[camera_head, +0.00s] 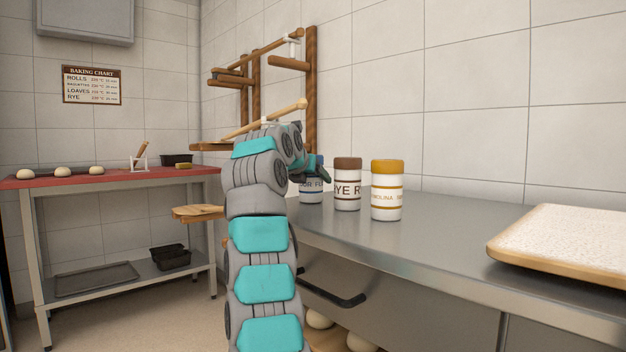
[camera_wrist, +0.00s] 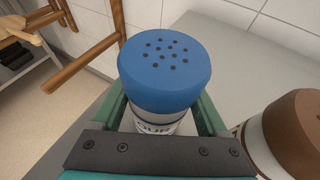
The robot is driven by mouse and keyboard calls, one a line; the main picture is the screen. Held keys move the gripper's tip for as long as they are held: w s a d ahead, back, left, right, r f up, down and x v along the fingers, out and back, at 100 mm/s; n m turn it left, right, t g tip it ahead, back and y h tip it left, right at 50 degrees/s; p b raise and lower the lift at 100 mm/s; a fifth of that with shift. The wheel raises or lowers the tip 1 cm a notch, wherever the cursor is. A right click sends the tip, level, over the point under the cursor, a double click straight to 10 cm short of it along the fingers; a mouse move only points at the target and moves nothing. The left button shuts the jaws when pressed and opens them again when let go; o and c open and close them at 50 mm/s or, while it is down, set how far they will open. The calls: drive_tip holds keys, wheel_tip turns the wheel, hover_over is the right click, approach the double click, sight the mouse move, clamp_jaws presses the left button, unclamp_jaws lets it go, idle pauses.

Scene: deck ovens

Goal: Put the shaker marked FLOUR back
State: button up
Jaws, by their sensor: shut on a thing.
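The FLOUR shaker (camera_head: 311,184) has a blue lid and a white body with dark lettering, partly hidden by my gripper in the head view. In the wrist view the blue perforated lid of the shaker (camera_wrist: 165,68) is close up, between the two green fingers. My gripper (camera_head: 312,170) is shut on this shaker, which looks upright at the left end of the steel counter, left of the rye shaker. I cannot tell whether its base touches the counter.
The brown-lidded rye shaker (camera_head: 347,185) stands close by; its lid shows in the wrist view (camera_wrist: 297,135). The yellow-lidded semolina shaker (camera_head: 387,191) is further right. A floured board (camera_head: 565,244) lies on the counter (camera_head: 440,232). A wooden rack (camera_head: 310,85) is on the wall behind.

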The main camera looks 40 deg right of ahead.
drive_tip(key=shift+f, duration=0.2)
drive_tip(key=o, duration=1.5)
drive_tip(key=shift+r, duration=0.1)
drive_tip(key=shift+a+r, duration=0.1)
drive_tip(key=shift+r, duration=0.15)
drive_tip(key=v, duration=1.1)
drive_tip(key=shift+s+a, duration=0.2)
drive_tip(key=shift+a, duration=0.15)
drive_tip(key=shift+r, duration=0.15)
